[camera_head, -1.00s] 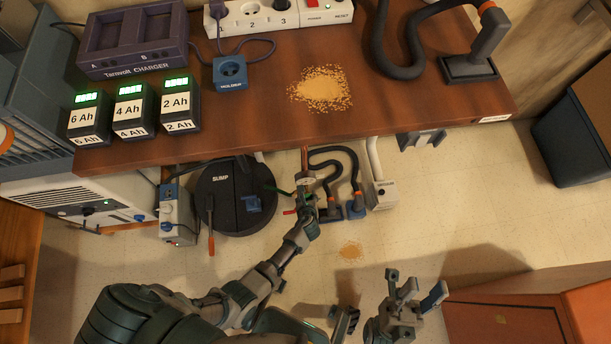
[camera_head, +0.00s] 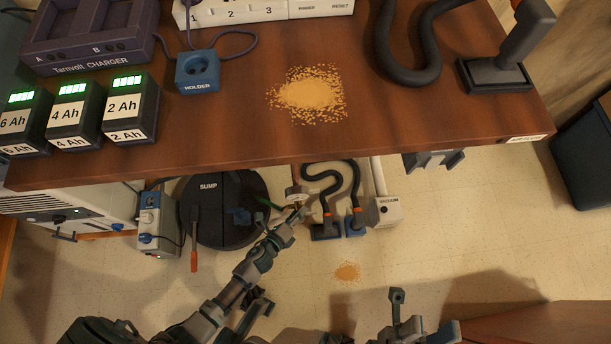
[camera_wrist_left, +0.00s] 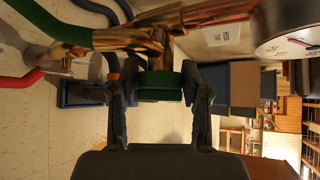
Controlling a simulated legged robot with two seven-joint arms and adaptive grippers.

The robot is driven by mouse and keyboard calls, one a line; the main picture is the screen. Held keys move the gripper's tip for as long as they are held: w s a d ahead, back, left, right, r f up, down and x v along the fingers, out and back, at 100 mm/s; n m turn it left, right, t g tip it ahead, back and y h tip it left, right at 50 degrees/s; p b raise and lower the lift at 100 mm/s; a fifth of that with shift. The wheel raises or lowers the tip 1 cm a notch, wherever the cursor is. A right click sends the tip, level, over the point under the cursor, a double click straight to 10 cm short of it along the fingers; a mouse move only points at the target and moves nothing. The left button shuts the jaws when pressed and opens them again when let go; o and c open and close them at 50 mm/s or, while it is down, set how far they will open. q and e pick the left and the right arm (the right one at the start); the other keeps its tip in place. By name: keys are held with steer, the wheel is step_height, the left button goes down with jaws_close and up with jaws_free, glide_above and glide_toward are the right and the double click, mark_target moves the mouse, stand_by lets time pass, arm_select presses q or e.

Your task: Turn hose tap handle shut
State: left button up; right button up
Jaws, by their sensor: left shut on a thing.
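The brass hose tap with its round green handle (camera_wrist_left: 160,85) shows in the left wrist view, on a copper pipe (camera_wrist_left: 215,12). The handle sits between the two fingers of my left gripper (camera_wrist_left: 160,100), which are shut on it. In the head view my left gripper (camera_head: 296,213) is below the bench edge at the pipe and gauge (camera_head: 297,192), and hides most of the tap. A green hose (camera_wrist_left: 60,25) runs from the tap to the left. My right gripper (camera_head: 420,318) is at the bottom of the head view, its fingers apart and empty.
The bench (camera_head: 420,115) overhangs the tap. The sump lid (camera_head: 208,225) is left of it, and black hoses (camera_head: 342,172) and a vacuum box (camera_head: 387,212) are right. A red hose (camera_wrist_left: 20,85) passes close. Open floor lies below right.

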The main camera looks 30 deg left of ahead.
arm_select(q)
steer(key=shift+s+a+f+n+t+h+b, duration=0.1)
steer(key=shift+f+n+t+h+b, duration=0.15)
steer(key=shift+n+t+b, duration=0.3)
steer(key=shift+s+f+n+t+h+b, duration=0.1)
steer(key=shift+f+n+t+h+b, duration=0.15)
steer(key=shift+n+t+b, duration=0.25)
steer(key=shift+r+n+t+h, duration=0.1)
steer(key=shift+n+t+h, duration=0.2)
steer(key=shift+n+t, duration=0.45)
steer(key=o, duration=1.2)
steer(key=shift+c, duration=0.2)
steer(key=shift+w, duration=0.1)
steer(key=shift+r, duration=0.1)
steer(key=s+a, duration=0.1)
steer(key=s, duration=0.6)
steer(key=shift+s+a, duration=0.2)
steer(key=shift+a, duration=0.05)
